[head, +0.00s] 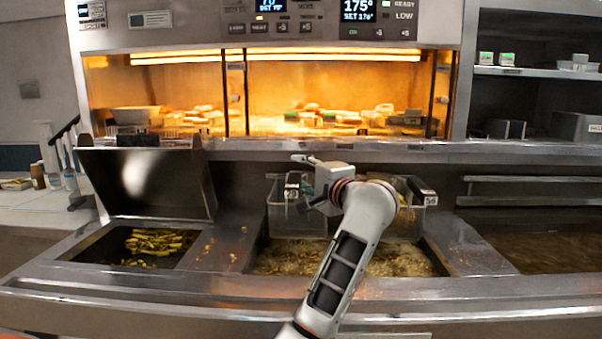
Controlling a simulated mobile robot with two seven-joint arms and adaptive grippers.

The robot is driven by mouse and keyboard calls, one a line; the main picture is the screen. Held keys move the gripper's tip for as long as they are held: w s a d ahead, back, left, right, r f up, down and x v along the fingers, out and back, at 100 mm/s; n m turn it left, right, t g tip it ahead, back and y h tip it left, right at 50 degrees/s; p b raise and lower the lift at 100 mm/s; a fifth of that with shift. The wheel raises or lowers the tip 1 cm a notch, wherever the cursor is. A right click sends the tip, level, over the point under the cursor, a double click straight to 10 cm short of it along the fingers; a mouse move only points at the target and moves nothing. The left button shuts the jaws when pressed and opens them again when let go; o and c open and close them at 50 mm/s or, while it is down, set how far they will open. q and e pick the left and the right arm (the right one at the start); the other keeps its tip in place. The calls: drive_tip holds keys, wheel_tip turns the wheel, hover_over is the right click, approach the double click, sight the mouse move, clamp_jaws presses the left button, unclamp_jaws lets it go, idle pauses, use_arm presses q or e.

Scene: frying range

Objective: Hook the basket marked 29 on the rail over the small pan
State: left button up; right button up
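A clear-sided basket (283,217) hangs at the back of the middle fryer pan (290,262). Its small dark tag (292,186) is too small to read surely. A second basket (408,222) hangs to its right, partly behind my arm, with a tag (430,200) that seems to read 54. My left gripper (308,182) is at the upper right of the left basket, close to its tag. I cannot tell whether its fingers are open or touch the basket. My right gripper is not in view.
A left pan (105,245) holds fries under a raised steel lid (150,183). A wide pan (550,244) lies at the right below a horizontal rail (530,179). A lit warming shelf (275,125) with food runs along the back. The front ledge (490,292) is clear.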

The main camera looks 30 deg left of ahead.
use_arm(q)
drive_tip(key=v, duration=1.2)
